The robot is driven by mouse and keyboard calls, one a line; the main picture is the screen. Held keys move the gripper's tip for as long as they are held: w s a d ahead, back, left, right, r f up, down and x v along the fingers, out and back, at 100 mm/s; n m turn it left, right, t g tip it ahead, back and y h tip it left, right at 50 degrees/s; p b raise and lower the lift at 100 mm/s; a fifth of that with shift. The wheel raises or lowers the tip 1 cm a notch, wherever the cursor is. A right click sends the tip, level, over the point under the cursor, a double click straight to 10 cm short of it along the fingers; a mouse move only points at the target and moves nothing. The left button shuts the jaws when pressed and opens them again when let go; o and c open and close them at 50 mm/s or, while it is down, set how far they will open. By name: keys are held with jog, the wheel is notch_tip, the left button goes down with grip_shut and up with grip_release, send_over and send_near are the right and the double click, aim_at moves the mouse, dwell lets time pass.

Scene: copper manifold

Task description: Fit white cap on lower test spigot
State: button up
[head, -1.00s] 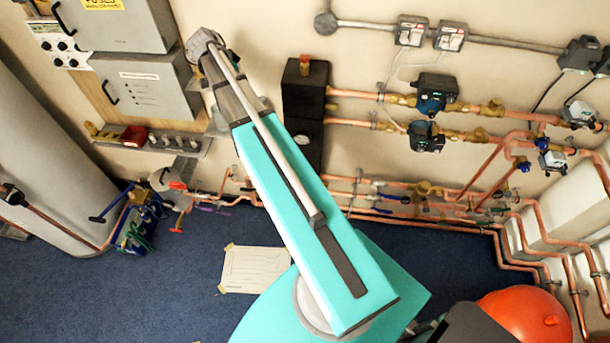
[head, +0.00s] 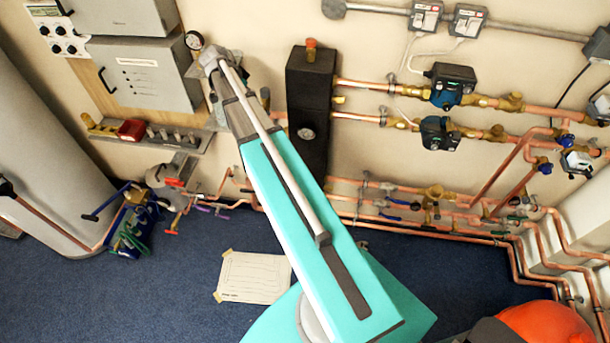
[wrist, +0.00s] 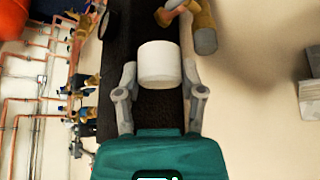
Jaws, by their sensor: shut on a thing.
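The white cap (wrist: 159,65) is a short, plain cylinder in the wrist view. My gripper (wrist: 160,84) is shut on it, with one grey finger on each side. Behind the cap is a dark, upright block. Brass fittings (wrist: 172,11) on a copper pipe lie just beyond the cap, up and to the right, and one has a grey end (wrist: 205,41). The cap looks apart from them. I cannot tell which part is the lower test spigot. In the head view my arm hides the fingers and the cap.
A black block (head: 308,100) with a gauge stands against the wall beside my arm. Copper pipes with pumps (head: 450,85) run to its right. A grey shelf (head: 150,141) with small parts is at left. A paper sheet (head: 252,277) lies on the open blue floor.

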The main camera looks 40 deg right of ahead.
notch_tip(320, 180, down, 8)
jog(key=b, duration=0.7)
jog(key=shift+f, duration=0.25)
jog(key=shift+s, duration=0.1)
